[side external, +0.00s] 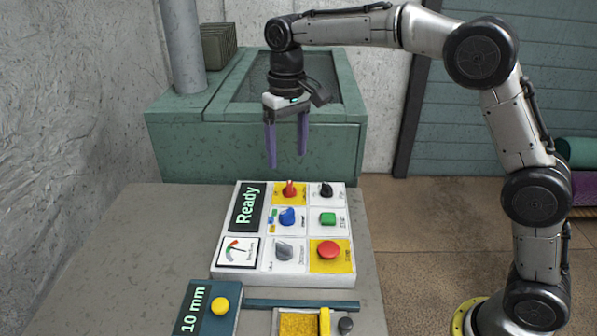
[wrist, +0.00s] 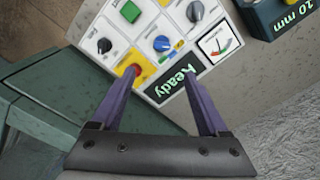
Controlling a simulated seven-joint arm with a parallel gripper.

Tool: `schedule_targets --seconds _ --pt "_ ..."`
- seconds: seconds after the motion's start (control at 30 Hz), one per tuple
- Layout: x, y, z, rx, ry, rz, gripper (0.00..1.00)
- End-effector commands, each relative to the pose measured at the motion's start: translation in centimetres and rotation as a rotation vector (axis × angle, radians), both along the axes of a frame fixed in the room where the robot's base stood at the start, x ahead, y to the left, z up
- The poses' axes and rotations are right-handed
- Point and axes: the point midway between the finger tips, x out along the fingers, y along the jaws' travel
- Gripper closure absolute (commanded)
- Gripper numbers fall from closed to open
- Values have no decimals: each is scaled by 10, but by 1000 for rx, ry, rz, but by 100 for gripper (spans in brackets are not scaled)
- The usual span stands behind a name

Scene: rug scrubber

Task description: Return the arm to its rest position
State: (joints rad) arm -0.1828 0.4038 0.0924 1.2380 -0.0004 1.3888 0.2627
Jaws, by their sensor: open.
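My gripper (side external: 287,150) has two purple fingers, apart and pointing down, with nothing between them. In the side external view it hangs in the air near the far edge of the control panel (side external: 252,272), in front of the green machine. The wrist view shows the open fingers (wrist: 156,95) over the panel's edge, near the "Ready" display (wrist: 178,82). My arm is raised, with its forearm reaching left from the upright links at the right.
The panel carries a red button (side external: 328,249), a green button (side external: 328,219) and several knobs on a grey table (side external: 130,240). A "10 mm" box (side external: 228,290) stands at the front. The green machine (side external: 250,140) and a grey pipe (side external: 182,45) are behind.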

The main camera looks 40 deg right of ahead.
Motion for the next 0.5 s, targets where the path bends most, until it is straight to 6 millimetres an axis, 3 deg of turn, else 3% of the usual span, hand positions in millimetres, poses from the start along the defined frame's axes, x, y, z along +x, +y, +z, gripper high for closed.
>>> schedule_targets --seconds 0.1,0.23,0.4,0.5 --pt "-13 -12 40 13 -75 -20 22" --pt "-53 -31 78 23 -143 -47 22" --pt "-115 -52 104 29 -228 -61 22" --pt "-152 -63 109 30 -280 -63 22"
